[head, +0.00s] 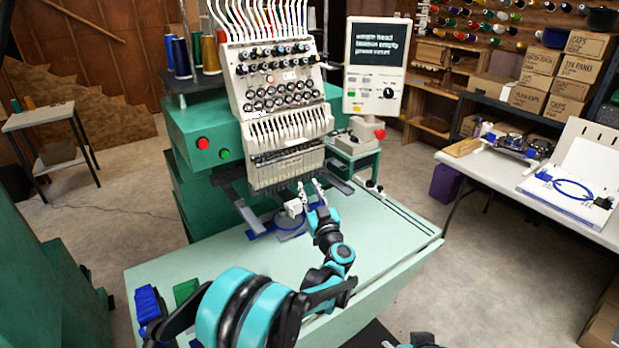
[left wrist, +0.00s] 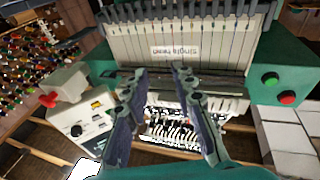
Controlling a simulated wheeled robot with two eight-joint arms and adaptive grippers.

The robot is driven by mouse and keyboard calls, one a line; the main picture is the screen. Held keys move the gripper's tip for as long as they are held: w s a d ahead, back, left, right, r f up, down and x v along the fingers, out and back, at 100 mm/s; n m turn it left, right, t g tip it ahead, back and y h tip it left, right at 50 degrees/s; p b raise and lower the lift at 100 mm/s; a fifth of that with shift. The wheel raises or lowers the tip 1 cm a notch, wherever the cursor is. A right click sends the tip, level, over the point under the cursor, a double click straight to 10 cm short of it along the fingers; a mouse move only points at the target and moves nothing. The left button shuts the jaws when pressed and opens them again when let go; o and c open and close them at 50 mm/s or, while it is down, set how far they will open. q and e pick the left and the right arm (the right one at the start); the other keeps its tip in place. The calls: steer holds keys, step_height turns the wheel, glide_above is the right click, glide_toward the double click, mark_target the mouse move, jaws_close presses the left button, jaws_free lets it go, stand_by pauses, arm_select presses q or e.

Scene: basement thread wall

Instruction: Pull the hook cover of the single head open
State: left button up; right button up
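The embroidery machine's single head (head: 277,90) stands over the pale green table (head: 375,240). Its label "single head" (left wrist: 175,51) reads upside down in the left wrist view. A small whitish block (head: 293,208), perhaps the hook cover, sits below the needles above a blue hoop (head: 262,222); I cannot tell whether it is open. My left gripper (head: 308,186) is just beside and above this block, under the head's lower edge. In the left wrist view its two fingers (left wrist: 162,73) are apart with nothing between them. My right gripper is not seen.
A control panel (head: 375,65) stands right of the head. Red and green buttons (head: 203,143) are on the machine's left side. Blue (head: 148,303) and green (head: 185,291) blocks lie at the table's front left. The table's right part is mostly clear.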

arm_select(q)
steer(key=s+r+m+h+b, duration=0.1)
steer(key=s+r+m+h, duration=0.5)
steer(key=s+r+h, duration=0.2)
steer(key=shift+s+r+m+h, duration=0.2)
steer(key=shift+r+m+h, duration=0.2)
steer(key=shift+r+h, duration=0.6)
